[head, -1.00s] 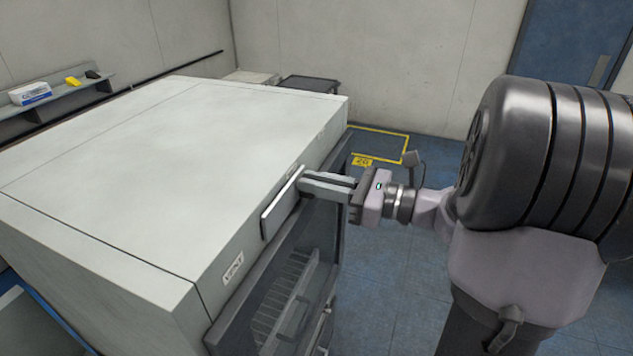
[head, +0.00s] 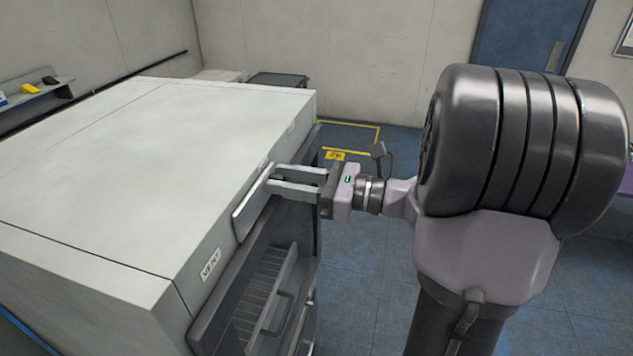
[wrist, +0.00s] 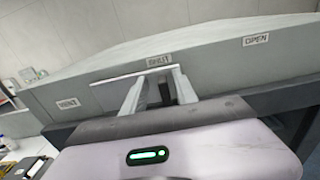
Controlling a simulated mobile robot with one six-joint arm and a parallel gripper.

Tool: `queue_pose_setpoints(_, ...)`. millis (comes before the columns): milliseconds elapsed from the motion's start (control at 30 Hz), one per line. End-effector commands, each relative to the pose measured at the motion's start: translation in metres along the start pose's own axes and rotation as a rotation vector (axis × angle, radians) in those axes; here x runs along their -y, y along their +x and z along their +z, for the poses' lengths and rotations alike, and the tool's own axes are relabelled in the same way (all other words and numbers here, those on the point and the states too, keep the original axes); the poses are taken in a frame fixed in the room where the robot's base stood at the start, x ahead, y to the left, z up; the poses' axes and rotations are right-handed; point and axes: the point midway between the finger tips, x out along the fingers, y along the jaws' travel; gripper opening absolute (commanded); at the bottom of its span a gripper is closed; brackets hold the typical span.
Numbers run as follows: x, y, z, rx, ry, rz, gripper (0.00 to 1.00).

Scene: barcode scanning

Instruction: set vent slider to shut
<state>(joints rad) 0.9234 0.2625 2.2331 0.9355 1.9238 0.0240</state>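The vent slider (head: 253,206) is a thin pale plate on the upper front of the grey cabinet (head: 130,180). It also shows in the wrist view (wrist: 120,76), its right end under the SHUT label (wrist: 158,60) and left of the OPEN label (wrist: 255,40). My gripper (head: 272,179) is open, its two fingers apart and reaching to the slider's right end. In the wrist view the fingers (wrist: 157,78) stand either side of a small dark piece, perhaps the slider's knob. Whether a finger touches it I cannot tell.
A VENT label (head: 210,265) is on the cabinet front, left of the slider. Below is a dark-framed opening with a rack (head: 262,290). A wall shelf (head: 30,98) holds small items at far left.

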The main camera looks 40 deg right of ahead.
Motion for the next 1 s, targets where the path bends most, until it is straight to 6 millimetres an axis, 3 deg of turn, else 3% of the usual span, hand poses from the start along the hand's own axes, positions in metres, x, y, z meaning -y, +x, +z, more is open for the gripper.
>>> queue_pose_setpoints(133, 0.001, -0.009, -0.001, 0.000, -0.001, -0.002, 0.35)
queue_pose_setpoints(233, 0.001, -0.028, -0.001, 0.000, 0.000, -0.005, 0.35)
queue_pose_setpoints(500, 0.002, -0.112, -0.002, 0.000, 0.000, -0.007, 0.35)
queue_pose_setpoints(700, 0.001, -0.160, -0.001, 0.000, 0.001, -0.002, 0.35)
queue_pose_setpoints(833, 0.000, -0.172, 0.000, -0.001, 0.000, 0.000, 0.35)
queue_pose_setpoints(1000, 0.000, -0.175, 0.000, 0.000, 0.001, 0.001, 0.35)
